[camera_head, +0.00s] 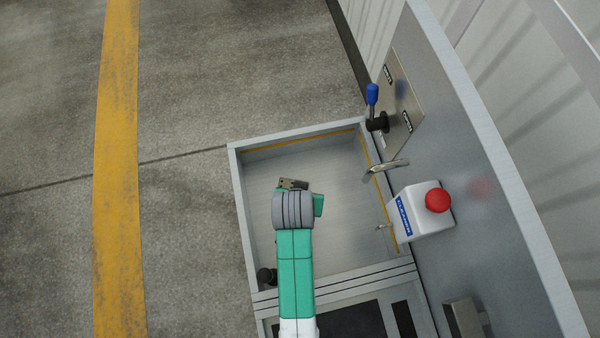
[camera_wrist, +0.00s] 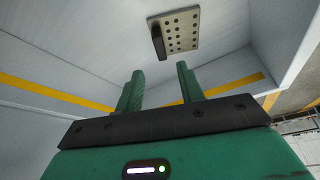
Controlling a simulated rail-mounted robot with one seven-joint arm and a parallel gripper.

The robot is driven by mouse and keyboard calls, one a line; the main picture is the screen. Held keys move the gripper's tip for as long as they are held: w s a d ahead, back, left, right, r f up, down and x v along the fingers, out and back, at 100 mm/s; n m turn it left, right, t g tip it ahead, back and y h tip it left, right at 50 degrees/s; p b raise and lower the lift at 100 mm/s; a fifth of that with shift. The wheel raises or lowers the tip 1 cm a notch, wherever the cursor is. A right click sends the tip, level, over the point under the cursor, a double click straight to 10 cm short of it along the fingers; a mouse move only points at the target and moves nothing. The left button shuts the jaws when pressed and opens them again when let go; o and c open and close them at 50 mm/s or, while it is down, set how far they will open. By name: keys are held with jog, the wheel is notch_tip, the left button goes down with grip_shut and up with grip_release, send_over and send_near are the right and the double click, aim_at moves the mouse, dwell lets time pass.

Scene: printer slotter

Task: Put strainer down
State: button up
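The strainer (camera_wrist: 184,30) is a small metal plate with several holes and a dark upright handle. In the wrist view it rests on the pale metal floor of a bin, beyond my fingertips. My gripper (camera_wrist: 157,72) is open, with two green fingers apart and nothing between them. A clear gap shows between the fingertips and the strainer. In the head view a small piece of the strainer (camera_head: 290,184) shows just past the end of my arm, which hides most of the gripper.
The shallow metal bin (camera_head: 236,190) has raised walls and a yellow line inside. On the right panel are a blue-knobbed lever (camera_head: 372,95), a metal hook (camera_head: 385,170) and a white box with a red button (camera_head: 438,200). The bin floor around the strainer is clear.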

jog(key=shift+v, duration=1.15)
jog(key=w+r+t, duration=0.3)
jog(key=w+r, duration=0.1)
jog(key=r, duration=0.7)
jog(key=w+r+n+t, duration=0.1)
jog(key=w+r+t, duration=0.3)
jog(key=r, duration=0.7)
jog(key=w+r+t, duration=0.3)
jog(key=r, duration=0.7)
jog(key=s+r+t, duration=0.3)
jog(key=s+r, duration=0.1)
jog(key=r, duration=0.6)
jog(key=s+r+t, duration=0.4)
jog(key=r, duration=0.7)
jog(key=s+r+n+t, duration=0.1)
jog(key=s+r+t, duration=0.2)
jog(key=r, duration=0.7)
jog(key=shift+s+a+r+y, duration=0.2)
jog(key=shift+s+a+y, duration=0.2)
jog(key=shift+s, duration=0.1)
